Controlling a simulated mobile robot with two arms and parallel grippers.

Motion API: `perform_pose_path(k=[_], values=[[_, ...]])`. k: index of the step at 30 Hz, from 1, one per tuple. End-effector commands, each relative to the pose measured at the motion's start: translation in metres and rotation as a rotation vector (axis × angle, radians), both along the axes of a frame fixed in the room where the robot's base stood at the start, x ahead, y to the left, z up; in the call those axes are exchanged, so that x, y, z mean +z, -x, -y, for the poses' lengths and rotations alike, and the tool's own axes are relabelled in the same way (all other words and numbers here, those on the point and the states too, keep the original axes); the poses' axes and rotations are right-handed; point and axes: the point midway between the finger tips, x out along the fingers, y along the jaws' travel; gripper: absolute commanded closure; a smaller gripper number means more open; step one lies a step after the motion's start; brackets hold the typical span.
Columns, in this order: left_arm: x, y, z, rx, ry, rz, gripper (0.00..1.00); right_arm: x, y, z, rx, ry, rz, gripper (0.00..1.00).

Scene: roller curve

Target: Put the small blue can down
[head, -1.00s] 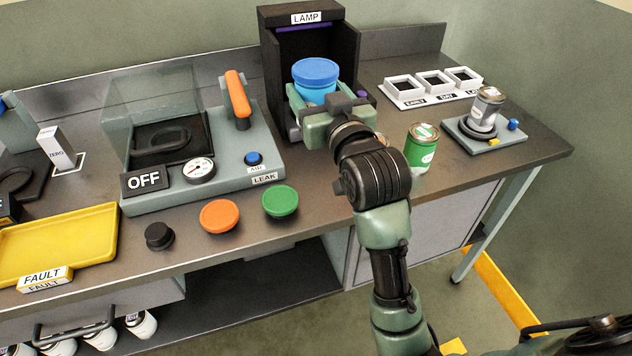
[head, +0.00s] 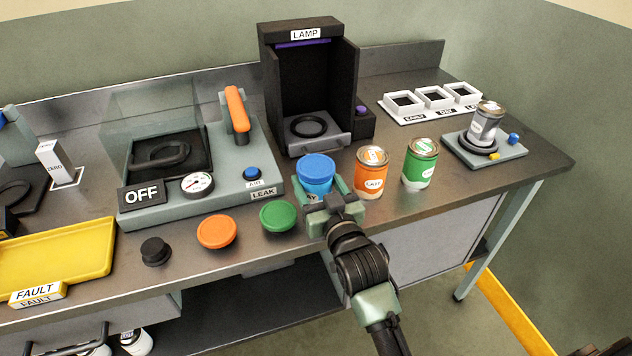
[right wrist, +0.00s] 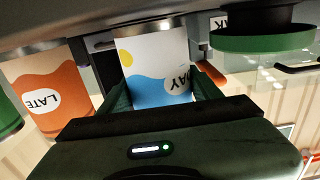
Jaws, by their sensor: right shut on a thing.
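The small blue can (head: 316,172) has a blue lid and stands upright near the bench's front edge. My right gripper (head: 324,193) is shut on its sides from the front. In the right wrist view the can (right wrist: 155,68) shows a blue and white label with "DAY" between the fingers. The can's base is at or very near the bench top; I cannot tell whether it touches. My left gripper is not in view.
An orange can (head: 371,172) and a green can (head: 419,163) stand to the right. A green lid (head: 279,215) and an orange lid (head: 217,231) are close on the left. The lamp box (head: 308,90) behind is empty. Bare bench (head: 408,205) shows at front right.

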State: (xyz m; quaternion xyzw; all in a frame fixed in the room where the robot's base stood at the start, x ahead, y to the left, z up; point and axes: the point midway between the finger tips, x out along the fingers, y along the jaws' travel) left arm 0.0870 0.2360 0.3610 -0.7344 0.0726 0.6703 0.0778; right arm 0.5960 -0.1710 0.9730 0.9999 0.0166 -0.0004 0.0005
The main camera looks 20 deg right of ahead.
Motion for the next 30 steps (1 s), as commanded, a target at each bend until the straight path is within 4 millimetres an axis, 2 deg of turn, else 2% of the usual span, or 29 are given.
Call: perform_pose_path(k=[11, 12, 14, 25, 30], values=[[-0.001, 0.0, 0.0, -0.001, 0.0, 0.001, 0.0, -0.004, 0.0, 0.0, 0.0, -0.001, 0.002, 0.82], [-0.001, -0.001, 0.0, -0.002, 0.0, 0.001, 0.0, -0.004, 0.0, 0.0, 0.0, -0.001, 0.0, 0.31], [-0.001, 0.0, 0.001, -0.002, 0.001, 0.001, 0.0, -0.004, 0.0, 0.0, 0.0, -0.001, 0.0, 0.14], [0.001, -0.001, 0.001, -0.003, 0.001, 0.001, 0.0, 0.0, 0.0, 0.0, 0.0, 0.0, 0.002, 0.14], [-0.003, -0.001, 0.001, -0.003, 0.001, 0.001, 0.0, -0.004, 0.023, 0.001, 0.0, 0.0, -0.002, 0.14]])
